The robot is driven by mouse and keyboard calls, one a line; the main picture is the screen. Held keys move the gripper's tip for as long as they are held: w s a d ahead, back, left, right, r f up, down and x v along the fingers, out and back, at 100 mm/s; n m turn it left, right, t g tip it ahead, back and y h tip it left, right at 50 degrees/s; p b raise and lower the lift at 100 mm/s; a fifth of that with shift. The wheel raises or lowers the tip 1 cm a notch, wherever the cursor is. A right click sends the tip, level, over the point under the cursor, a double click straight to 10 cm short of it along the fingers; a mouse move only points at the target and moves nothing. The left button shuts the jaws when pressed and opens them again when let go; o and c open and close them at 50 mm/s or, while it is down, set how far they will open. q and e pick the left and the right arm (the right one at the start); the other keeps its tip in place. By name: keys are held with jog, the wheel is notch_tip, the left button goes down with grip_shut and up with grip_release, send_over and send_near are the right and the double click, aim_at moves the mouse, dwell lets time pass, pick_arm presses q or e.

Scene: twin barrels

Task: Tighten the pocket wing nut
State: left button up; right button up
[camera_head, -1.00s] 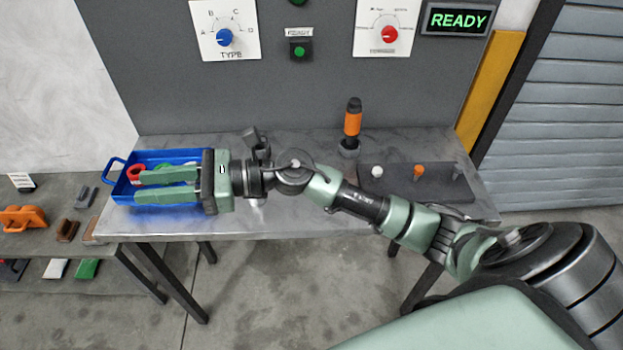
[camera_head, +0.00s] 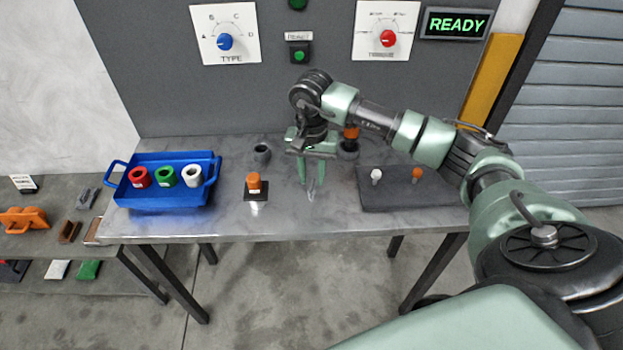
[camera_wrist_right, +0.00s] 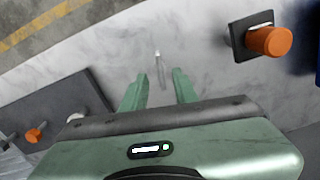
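My right gripper (camera_head: 312,185) points down over the middle of the table. Its two green fingers are apart in the right wrist view (camera_wrist_right: 158,85), with nothing held between them. A thin silvery piece (camera_wrist_right: 158,68) shows just beyond the fingertips in that view; I cannot tell what it is. An orange cylinder (camera_head: 254,182) stands on a small black plate left of the gripper, and also shows in the wrist view (camera_wrist_right: 270,40). I cannot pick out a wing nut for certain. My left gripper is not in view.
A blue tray (camera_head: 160,203) at left holds red, green and white rings. A dark cup (camera_head: 262,153) stands behind. A dark mat (camera_head: 400,202) at right bears white and orange pegs. An orange-handled tool (camera_head: 351,132) is partly hidden by my arm. A screen (camera_head: 457,24) reads READY.

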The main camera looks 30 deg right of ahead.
aim_at(311, 185)
jog(key=shift+f, duration=1.45)
grip_shut()
